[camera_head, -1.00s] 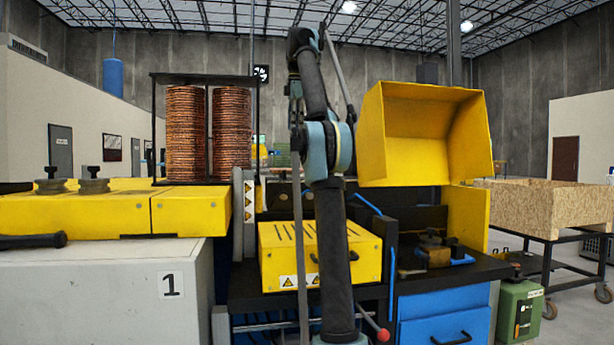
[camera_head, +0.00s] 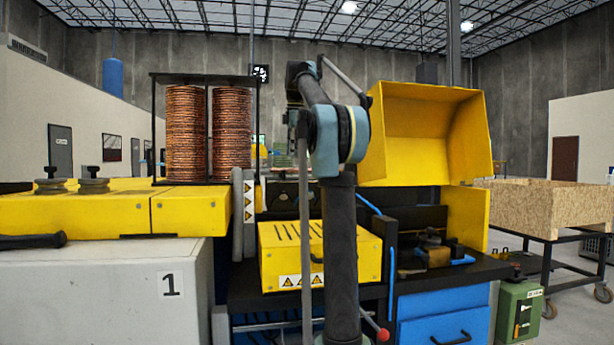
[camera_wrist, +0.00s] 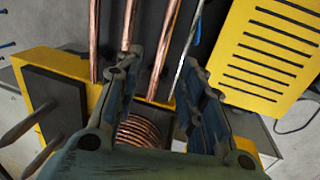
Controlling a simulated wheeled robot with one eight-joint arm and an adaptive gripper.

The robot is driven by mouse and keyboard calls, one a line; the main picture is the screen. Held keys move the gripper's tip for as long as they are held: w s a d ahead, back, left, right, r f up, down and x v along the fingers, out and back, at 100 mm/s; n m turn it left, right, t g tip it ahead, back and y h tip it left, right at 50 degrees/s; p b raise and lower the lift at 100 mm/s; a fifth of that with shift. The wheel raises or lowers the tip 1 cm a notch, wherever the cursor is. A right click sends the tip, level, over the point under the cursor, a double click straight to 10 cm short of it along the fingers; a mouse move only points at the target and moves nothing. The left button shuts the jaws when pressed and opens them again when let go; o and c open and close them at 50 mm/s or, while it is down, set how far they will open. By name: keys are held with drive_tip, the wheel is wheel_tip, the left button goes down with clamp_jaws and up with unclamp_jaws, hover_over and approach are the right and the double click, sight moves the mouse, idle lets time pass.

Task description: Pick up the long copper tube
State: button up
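Several copper tubes show in the wrist view. One copper tube (camera_wrist: 165,45) runs between the fingertips of my gripper (camera_wrist: 162,62). I cannot tell which is the longest, as the tubes run out of the top of the picture. My gripper is open, with a wide gap between its fingers and nothing held. How far the tube lies beyond the fingertips is unclear. In the head view the gripper and the loose tubes cannot be made out.
A copper coil (camera_wrist: 140,130) shows below the fingertips. A yellow slotted cover (camera_wrist: 268,50) is at the right, and a yellow block with a black plate (camera_wrist: 55,105) at the left. In the head view, upright copper coils (camera_head: 186,125) and a yellow hood (camera_head: 425,135) flank my arm.

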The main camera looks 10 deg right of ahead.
drive_tip(key=shift+w+a+f, duration=0.1)
drive_tip(key=shift+w+f, duration=0.1)
drive_tip(key=shift+f, duration=0.75)
drive_tip(key=shift+w+a+f, duration=0.1)
drive_tip(key=shift+w+f, duration=0.1)
drive_tip(key=shift+f, duration=0.8)
drive_tip(key=shift+w+a+f, duration=0.1)
drive_tip(key=shift+w+f, duration=0.1)
drive_tip(key=shift+f, duration=0.75)
drive_tip(key=shift+d, duration=0.1)
clamp_jaws()
